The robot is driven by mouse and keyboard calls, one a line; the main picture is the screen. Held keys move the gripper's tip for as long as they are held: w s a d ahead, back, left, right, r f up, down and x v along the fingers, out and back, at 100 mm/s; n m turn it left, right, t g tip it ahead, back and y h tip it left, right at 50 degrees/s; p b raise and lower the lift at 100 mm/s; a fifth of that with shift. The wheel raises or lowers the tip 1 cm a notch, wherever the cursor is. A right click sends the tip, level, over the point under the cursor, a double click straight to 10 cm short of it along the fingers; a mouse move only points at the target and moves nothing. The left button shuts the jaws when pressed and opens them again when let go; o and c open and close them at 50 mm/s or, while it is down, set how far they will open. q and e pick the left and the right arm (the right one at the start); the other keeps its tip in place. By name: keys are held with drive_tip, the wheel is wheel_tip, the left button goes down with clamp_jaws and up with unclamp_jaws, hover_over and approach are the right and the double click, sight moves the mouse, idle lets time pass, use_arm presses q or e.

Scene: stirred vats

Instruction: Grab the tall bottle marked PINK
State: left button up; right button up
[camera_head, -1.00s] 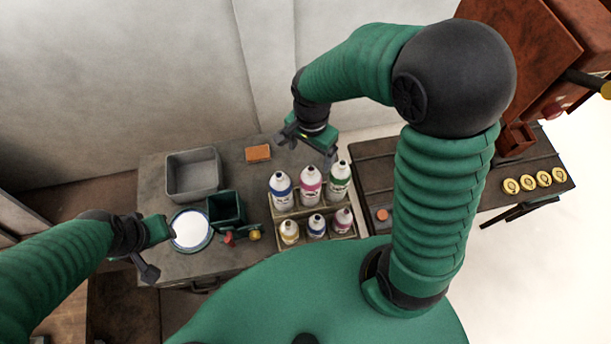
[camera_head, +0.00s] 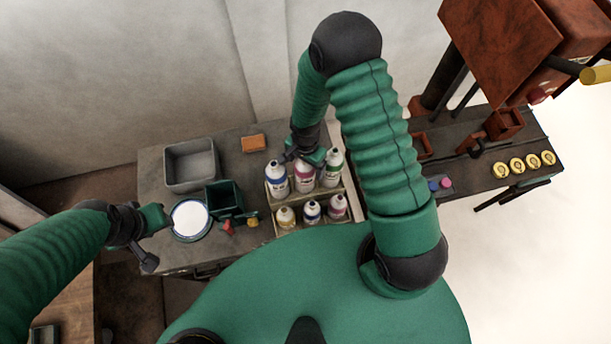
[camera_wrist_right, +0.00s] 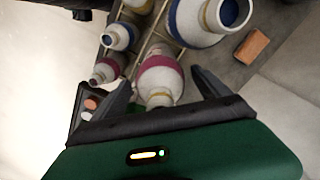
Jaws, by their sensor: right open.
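The tall pink-banded bottle (camera_head: 303,178) stands in the middle of the back row of a stepped rack (camera_head: 307,199), between a tall blue bottle (camera_head: 277,181) and a tall green one (camera_head: 333,168). My right gripper (camera_head: 304,158) is at its top, partly hiding it. In the right wrist view the pink bottle (camera_wrist_right: 160,76) lies between the two spread fingers of the right gripper (camera_wrist_right: 161,88), with a gap visible on each side. Its label text is not readable. My left gripper (camera_head: 152,238) is beside a round white-filled dish; its jaws are unclear.
Small yellow (camera_head: 285,217), blue (camera_head: 312,212) and pink (camera_head: 338,208) bottles fill the front row. A grey tray (camera_head: 191,166), a green box (camera_head: 224,200), the dish (camera_head: 190,220) and an orange block (camera_head: 253,143) share the table. A machine (camera_head: 500,50) stands right.

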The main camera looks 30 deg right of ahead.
drive_tip(key=shift+w+f, duration=0.1)
drive_tip(key=shift+w, duration=0.15)
drive_tip(key=shift+c, duration=1)
drive_tip(key=shift+s+a, duration=0.2)
drive_tip(key=shift+s, duration=0.05)
drive_tip(key=c, duration=0.7)
drive_tip(key=shift+w+d, duration=0.1)
clamp_jaws()
drive_tip(key=shift+r, duration=0.2)
